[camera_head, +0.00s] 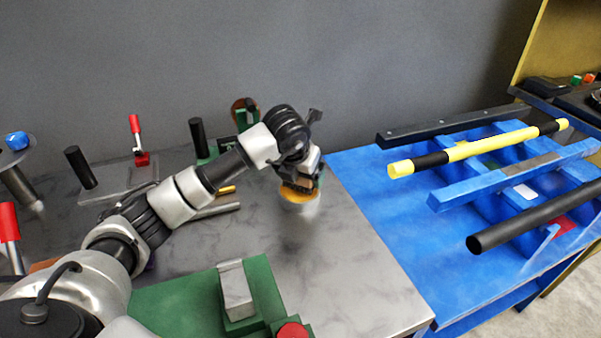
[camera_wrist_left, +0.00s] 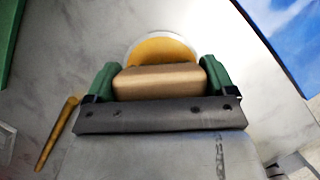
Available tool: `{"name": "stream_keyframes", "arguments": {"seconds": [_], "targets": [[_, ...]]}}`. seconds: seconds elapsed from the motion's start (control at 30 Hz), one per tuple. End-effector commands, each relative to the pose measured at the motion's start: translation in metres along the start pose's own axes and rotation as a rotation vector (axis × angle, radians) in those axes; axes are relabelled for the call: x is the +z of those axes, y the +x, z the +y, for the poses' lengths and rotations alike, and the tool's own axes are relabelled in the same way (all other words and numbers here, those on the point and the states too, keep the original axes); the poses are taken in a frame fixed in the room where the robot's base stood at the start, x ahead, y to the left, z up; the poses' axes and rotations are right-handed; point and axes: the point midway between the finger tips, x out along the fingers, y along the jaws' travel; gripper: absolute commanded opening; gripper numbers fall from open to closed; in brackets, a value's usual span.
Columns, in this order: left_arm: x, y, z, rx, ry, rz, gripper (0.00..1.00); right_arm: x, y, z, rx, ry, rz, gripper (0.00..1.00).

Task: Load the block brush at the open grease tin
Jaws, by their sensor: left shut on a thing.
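The block brush (camera_wrist_left: 160,84) is a tan block in the left wrist view, gripped between the two green fingers of my left gripper (camera_wrist_left: 159,74). In the head view my left gripper (camera_head: 303,180) points down over the steel table, and the brush is hard to make out there. The open grease tin (camera_head: 299,196) is round with yellow-orange grease, directly beneath or just beyond the gripper. In the left wrist view the tin (camera_wrist_left: 163,46) shows partly behind the brush. I cannot tell whether the brush touches the grease. My right gripper is not in view.
A green fixture with a grey block (camera_head: 236,290) stands at the front of the steel table (camera_head: 350,265). A red-handled clamp (camera_head: 138,140) and black posts are at the back left. A blue frame (camera_head: 480,190) carrying a yellow-black bar (camera_head: 470,150) is at the right.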

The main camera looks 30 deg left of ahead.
Motion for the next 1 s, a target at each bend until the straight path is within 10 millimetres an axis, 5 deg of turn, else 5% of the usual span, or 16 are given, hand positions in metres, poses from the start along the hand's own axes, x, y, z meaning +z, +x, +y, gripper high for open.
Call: {"name": "stream_keyframes", "arguments": {"seconds": [1.0], "targets": [[-0.0032, 0.008, 0.0002, 0.0, 0.0, 0.0, 0.66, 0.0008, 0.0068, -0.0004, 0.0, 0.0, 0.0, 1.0]]}}
